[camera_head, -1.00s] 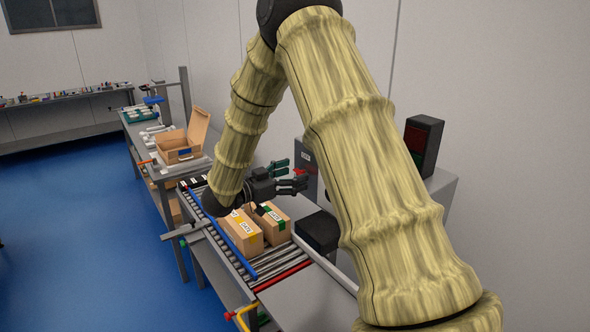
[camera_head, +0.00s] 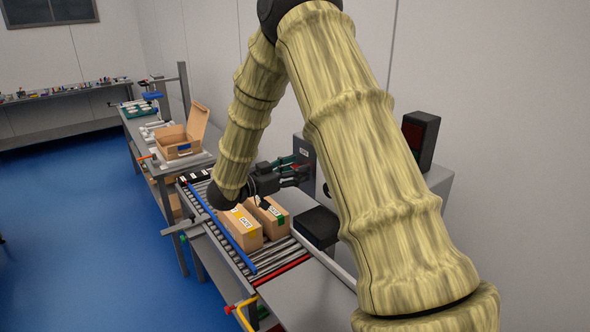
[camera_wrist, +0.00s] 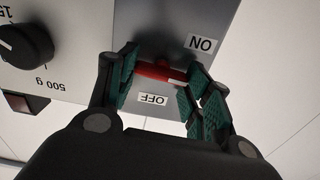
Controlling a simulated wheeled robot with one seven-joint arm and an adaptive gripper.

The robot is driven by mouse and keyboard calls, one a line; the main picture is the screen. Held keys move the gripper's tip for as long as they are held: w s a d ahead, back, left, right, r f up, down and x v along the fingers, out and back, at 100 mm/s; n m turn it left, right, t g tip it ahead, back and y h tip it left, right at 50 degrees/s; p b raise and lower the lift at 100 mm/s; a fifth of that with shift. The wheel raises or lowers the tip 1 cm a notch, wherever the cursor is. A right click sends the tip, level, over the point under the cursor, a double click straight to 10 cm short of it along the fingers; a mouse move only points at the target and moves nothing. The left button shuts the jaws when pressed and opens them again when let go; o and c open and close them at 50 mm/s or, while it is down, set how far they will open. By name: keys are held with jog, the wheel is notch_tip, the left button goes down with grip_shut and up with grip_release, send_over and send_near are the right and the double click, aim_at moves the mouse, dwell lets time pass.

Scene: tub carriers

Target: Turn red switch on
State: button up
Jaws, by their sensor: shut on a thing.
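The red switch (camera_wrist: 158,72) is a red lever with a pale tip on a grey panel, seen in the wrist view. It lies nearly level across the picture, between an ON label (camera_wrist: 202,43) at upper right and an OFF label (camera_wrist: 153,98) below; both labels appear upside down. My gripper (camera_wrist: 168,80) has its green-padded fingers on either side of the lever and is shut on it. In the head view, my gripper (camera_head: 291,171) is at the grey box (camera_head: 303,148) that bears the switch, and its fingers hide most of the lever.
Cardboard boxes (camera_head: 241,228) stand on the roller conveyor (camera_head: 283,262) below my arm. A dark-screened monitor (camera_head: 420,140) stands at right, near the wall.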

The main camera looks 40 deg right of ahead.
jog(key=shift+n, duration=0.5)
jog(key=o, duration=1)
jog(key=a, duration=0.4)
jog(key=w+a, duration=0.1)
jog(key=a, duration=0.7)
jog(key=shift+w, duration=0.2)
